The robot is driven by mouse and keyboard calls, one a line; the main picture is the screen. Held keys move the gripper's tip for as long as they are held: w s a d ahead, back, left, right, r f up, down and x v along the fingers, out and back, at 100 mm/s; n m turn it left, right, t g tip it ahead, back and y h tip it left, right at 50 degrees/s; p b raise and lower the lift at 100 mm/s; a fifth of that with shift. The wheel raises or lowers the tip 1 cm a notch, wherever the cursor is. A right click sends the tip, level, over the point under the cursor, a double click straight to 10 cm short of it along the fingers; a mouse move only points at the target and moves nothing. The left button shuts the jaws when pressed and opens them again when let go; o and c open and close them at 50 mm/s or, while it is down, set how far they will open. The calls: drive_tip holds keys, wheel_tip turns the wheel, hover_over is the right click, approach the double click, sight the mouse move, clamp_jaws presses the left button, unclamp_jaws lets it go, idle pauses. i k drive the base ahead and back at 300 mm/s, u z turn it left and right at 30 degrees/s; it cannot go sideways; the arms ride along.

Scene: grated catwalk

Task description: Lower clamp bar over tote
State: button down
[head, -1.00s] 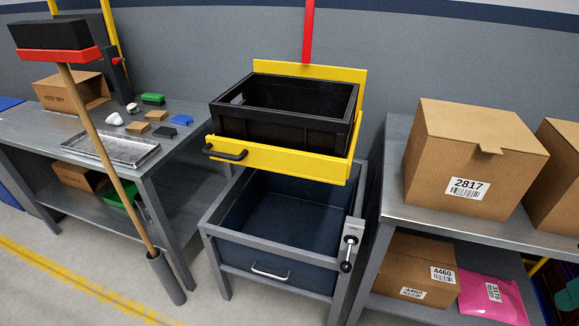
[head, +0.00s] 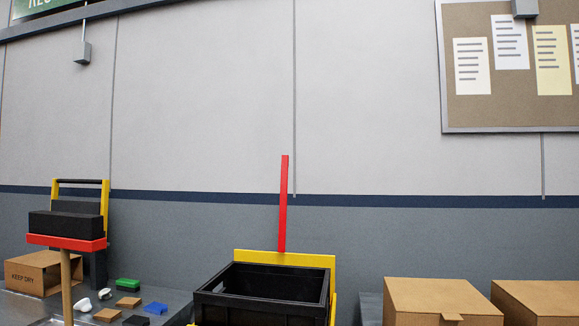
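A black open tote (head: 270,296) sits in a yellow frame, whose back plate (head: 320,262) rises behind it at the bottom middle of the head view. A red bar (head: 284,205) stands upright from behind the back plate, apart from the tote's opening; I take it for the clamp bar. The tote's lower part and the frame's front are cut off by the picture's bottom edge. My gripper is not in view.
Right are cartons (head: 440,302). A notice board (head: 510,70) hangs on the wall, which is otherwise mostly clear.

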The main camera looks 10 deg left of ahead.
sight(285, 163)
drive_tip(key=u, duration=1.35)
drive_tip(key=i, duration=1.4)
drive_tip(key=z, duration=0.5)
